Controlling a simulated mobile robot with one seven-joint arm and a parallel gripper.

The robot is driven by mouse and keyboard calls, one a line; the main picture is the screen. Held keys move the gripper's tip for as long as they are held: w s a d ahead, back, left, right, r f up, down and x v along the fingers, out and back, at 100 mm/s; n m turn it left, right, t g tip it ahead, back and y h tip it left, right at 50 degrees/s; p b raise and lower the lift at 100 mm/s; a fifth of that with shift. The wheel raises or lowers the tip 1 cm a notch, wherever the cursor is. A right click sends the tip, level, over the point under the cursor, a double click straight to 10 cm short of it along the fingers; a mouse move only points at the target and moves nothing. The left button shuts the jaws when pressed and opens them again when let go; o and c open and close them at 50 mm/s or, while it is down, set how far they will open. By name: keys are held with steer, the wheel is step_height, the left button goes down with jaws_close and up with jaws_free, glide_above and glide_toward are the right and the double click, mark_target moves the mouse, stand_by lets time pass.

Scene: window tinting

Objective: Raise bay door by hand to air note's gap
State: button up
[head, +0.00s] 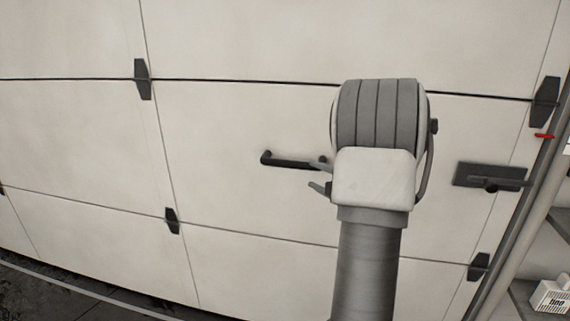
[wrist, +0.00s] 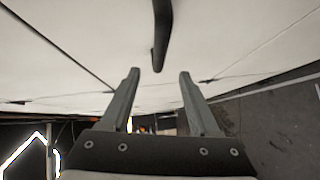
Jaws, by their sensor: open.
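The bay door (head: 230,130) is a pale sectional panel door that fills most of the head view. A dark bar handle (head: 287,161) is fixed on its middle panel. My gripper (head: 321,176) is just at the right end of the handle in the head view, partly hidden by my own wrist. In the wrist view my gripper (wrist: 159,75) is open, with nothing between the fingers. The handle (wrist: 161,35) hangs just beyond the fingertips there, in line with the gap. I cannot tell if a finger touches it. No note can be read.
A dark latch plate (head: 490,176) sits at the door's right side, near the side rail (head: 515,215). A red mark (head: 543,136) is on the rail. A white box (head: 551,296) stands on a shelf at lower right. Dark floor shows at lower left.

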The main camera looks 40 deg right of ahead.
mark_target(286, 162)
steer(key=w, duration=0.5)
steer(key=w+f, duration=0.1)
steer(key=w, duration=0.4)
steer(key=w+d+f+b, duration=0.1)
steer(key=w, duration=0.4)
steer(key=shift+w, duration=0.2)
jaws_close()
stand_by(0.7)
